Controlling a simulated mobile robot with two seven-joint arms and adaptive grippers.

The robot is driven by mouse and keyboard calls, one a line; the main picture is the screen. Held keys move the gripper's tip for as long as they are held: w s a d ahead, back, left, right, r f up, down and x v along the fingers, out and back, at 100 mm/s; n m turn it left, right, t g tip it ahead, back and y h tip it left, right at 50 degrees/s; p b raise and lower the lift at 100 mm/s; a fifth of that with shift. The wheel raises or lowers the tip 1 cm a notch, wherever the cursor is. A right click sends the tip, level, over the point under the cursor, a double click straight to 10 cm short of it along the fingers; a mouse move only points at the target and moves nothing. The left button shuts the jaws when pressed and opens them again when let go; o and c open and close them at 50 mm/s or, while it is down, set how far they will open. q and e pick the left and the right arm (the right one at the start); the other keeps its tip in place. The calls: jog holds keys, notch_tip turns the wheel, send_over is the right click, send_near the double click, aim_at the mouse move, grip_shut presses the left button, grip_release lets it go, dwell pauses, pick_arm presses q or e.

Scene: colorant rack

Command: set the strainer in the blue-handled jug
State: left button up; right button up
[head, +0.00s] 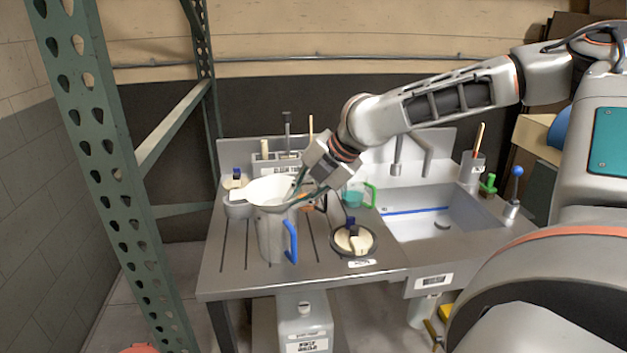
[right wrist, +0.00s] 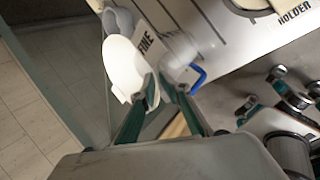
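The strainer (head: 268,190) is a white, wide funnel-like bowl over the mouth of the blue-handled jug (head: 272,238), a grey metal jug standing on the drainboard. Its lower part is hidden, so I cannot tell how far it sits in the jug. My right gripper (head: 292,201) is at the strainer's right rim, its fingers closed in around it. In the right wrist view the strainer (right wrist: 123,66) lies by the left fingertip of my right gripper (right wrist: 165,91); the jug (right wrist: 178,58) and its blue handle show just beyond. My left gripper is not in view.
A round holder (head: 340,238) with a label stands right of the jug. A green-handled cup (head: 354,197) is behind it. The sink (head: 430,220) is on the right, and a green perforated post (head: 100,150) rises at the left. The front drainboard is clear.

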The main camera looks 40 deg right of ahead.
jog(key=p+v, duration=0.3)
jog(key=v, duration=0.9)
jog(key=shift+p, duration=0.4)
